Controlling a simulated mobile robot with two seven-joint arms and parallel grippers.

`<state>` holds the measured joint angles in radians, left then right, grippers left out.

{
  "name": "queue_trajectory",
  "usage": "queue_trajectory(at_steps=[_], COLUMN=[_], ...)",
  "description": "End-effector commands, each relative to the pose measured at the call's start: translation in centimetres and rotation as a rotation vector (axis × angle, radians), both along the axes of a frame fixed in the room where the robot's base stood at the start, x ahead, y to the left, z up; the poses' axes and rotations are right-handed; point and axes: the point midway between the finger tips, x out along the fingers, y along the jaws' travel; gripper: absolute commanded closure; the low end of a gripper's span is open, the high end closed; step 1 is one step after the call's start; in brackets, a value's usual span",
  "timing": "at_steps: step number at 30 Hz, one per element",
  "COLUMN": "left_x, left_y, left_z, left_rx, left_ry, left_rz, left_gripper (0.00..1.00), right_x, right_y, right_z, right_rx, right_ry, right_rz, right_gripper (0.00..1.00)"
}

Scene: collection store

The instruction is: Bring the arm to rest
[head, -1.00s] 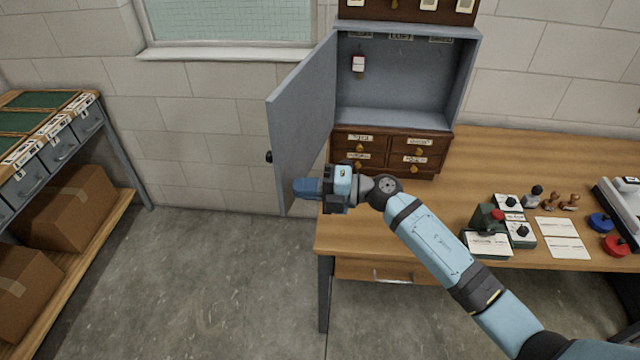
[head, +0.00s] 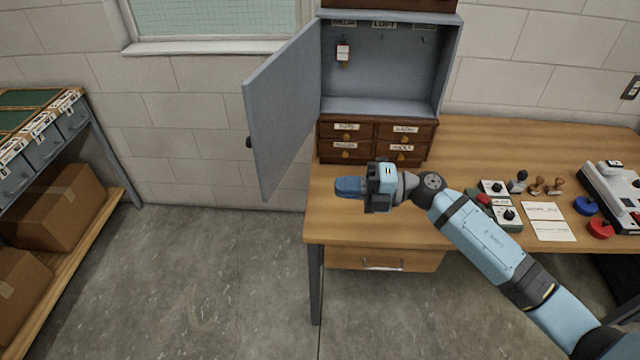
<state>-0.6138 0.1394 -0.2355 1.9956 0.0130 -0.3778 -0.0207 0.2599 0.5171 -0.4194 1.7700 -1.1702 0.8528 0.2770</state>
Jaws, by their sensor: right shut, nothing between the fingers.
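My right arm comes in from the lower right of the head view, light blue with dark joints. Its gripper (head: 347,187) is shut and empty, pointing left above the left part of the wooden desk (head: 337,222). It is in front of the small drawer unit and apart from the open cabinet door (head: 284,110). My left gripper is not in view.
Stamps, cards (head: 547,221) and ink pads (head: 600,228) lie at right. A shelf with cardboard boxes (head: 62,205) stands left; floor between is clear.

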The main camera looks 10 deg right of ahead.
Motion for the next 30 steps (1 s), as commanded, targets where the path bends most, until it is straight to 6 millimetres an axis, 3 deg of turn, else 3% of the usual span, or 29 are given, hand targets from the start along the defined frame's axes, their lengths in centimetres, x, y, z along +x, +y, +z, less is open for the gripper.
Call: queue_trajectory(at_steps=[6, 12, 19, 23, 25, 30], left_x=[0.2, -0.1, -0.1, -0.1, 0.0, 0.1], left_y=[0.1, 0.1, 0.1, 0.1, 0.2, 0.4], left_z=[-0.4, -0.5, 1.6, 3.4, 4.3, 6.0], left_rx=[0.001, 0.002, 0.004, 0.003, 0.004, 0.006], left_ry=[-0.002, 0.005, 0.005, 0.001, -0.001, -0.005], left_rz=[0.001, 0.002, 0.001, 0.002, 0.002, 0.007], left_gripper=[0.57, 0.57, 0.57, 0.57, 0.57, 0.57], right_x=[-1.0, -1.3, -3.7, -6.0, -8.0, -15.1], right_y=[-1.7, -1.7, -0.8, -2.1, -3.0, -4.3], right_z=[0.0, 0.1, -0.6, -3.6, -6.2, -13.2], right_rx=[0.000, 0.022, 0.366, 0.603, 0.695, 0.809], right_ry=[0.000, 0.010, 0.236, 0.510, 0.683, 1.122], right_rz=[0.000, -0.011, -0.250, -0.526, -0.682, -1.017], right_gripper=[1.00, 1.00, 1.00, 1.00, 1.00, 1.00])
